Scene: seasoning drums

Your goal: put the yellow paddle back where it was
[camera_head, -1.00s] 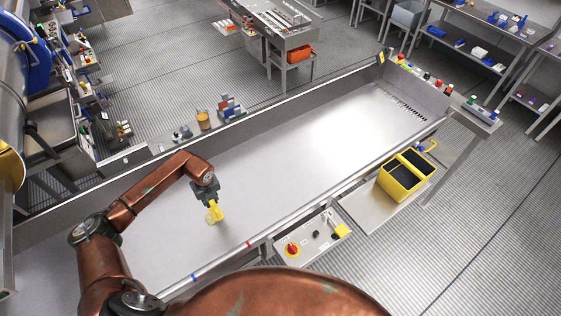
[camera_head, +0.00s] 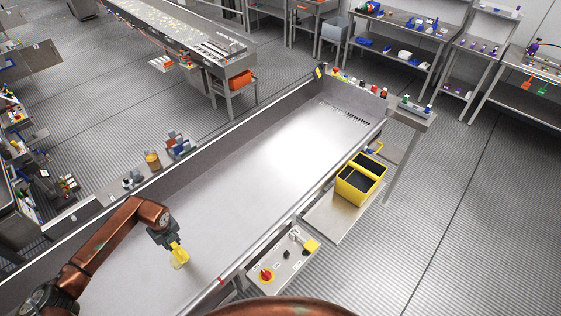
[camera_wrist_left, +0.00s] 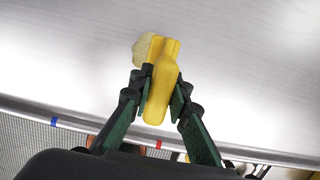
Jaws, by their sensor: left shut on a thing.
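The yellow paddle (camera_head: 180,257) is in my left gripper (camera_head: 168,242), above the shiny metal trough (camera_head: 250,185). In the left wrist view, the fingers of the left gripper (camera_wrist_left: 161,90) are shut on the yellow handle of the paddle (camera_wrist_left: 160,95). The paddle's paler end points away from the wrist, over bare metal. Whether it touches the trough floor cannot be told. An orange paddle-like thing (camera_head: 527,82) and a green one (camera_head: 543,89) hang at a bench at the far right. My right gripper is not in view.
A yellow bin with dark openings (camera_head: 361,180) stands on a low shelf beside the trough. A control box with a red knob (camera_head: 266,275) is at the near edge. Small containers (camera_head: 178,144) line the far rim. Open floor (camera_head: 450,210) lies to the right.

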